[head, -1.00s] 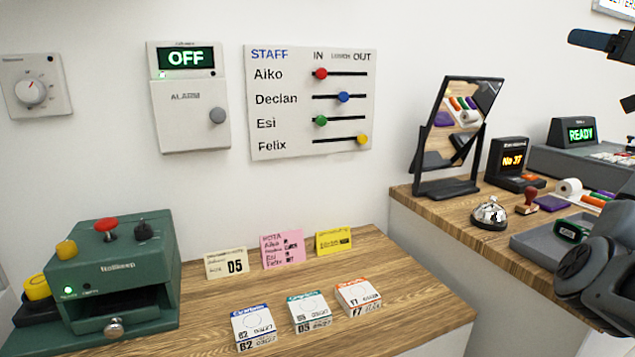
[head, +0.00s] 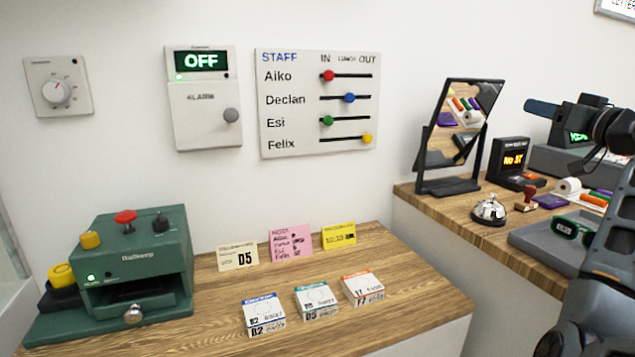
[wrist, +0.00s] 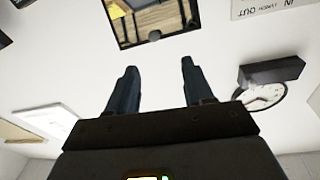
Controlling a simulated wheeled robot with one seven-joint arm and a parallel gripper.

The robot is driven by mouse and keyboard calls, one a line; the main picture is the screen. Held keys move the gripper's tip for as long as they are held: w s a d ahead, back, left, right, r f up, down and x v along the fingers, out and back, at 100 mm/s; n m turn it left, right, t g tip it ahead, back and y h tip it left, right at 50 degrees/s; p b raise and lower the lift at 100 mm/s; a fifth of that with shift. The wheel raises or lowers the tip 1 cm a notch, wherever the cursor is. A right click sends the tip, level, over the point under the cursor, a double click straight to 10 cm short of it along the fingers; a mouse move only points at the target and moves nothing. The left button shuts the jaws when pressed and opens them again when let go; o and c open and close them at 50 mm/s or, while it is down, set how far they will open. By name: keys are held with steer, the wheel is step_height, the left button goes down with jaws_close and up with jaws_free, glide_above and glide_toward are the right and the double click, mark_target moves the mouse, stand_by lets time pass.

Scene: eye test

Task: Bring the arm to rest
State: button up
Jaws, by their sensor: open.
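My gripper (head: 548,107) is at the right of the head view, raised above the back of the right-hand counter, with a dark finger pointing left. In the wrist view my gripper (wrist: 158,66) has its two dark fingers apart, with nothing between them. My arm (head: 602,265) rises along the right edge of the head view, in front of the right counter. It hides part of the grey tray and of the lit display behind.
The right counter (head: 425,207) bears a mirror (head: 452,120), bell (head: 488,211), stamp, number display (head: 512,160) and grey tray (head: 530,235). The left counter (head: 400,275) holds a green machine (head: 140,250), cards and small boxes. A wall clock (wrist: 262,97) shows in the wrist view.

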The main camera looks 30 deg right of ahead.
steer(key=w+a+f+m+g, duration=0.1)
steer(key=w+a+f, duration=0.15)
steer(key=f, duration=0.35)
steer(key=w+a+f+g, duration=0.1)
steer(key=a+f, duration=0.2)
steer(key=f, duration=0.4)
steer(key=s+a+f+g+p, duration=0.1)
steer(key=s+a+f, duration=0.2)
steer(key=a+f, duration=0.75)
steer(key=s+a+f+g+p, duration=0.1)
steer(key=s+a+f, duration=0.1)
steer(key=a+f, duration=0.9)
steer(key=s+a+f+n+y+p, duration=0.1)
steer(key=s+a+n, duration=0.1)
steer(key=s+a, duration=0.6)
steer(key=s+a+f+n+y, duration=0.1)
steer(key=s+a, duration=0.4)
steer(key=a, duration=0.4)
steer(key=s+a+r+n+y, duration=0.1)
steer(key=s+a+r+y, duration=0.1)
steer(key=s+a+r, duration=0.2)
steer(key=s+a+r+n+y+p, duration=0.1)
steer(key=s+a+r, duration=0.3)
steer(key=s, duration=0.5)
steer(key=a+n+y, duration=0.1)
steer(key=a, duration=0.1)
steer(key=shift+s+a+t, duration=0.3)
steer(key=shift+s, duration=0.1)
steer(key=shift+c, duration=0.2)
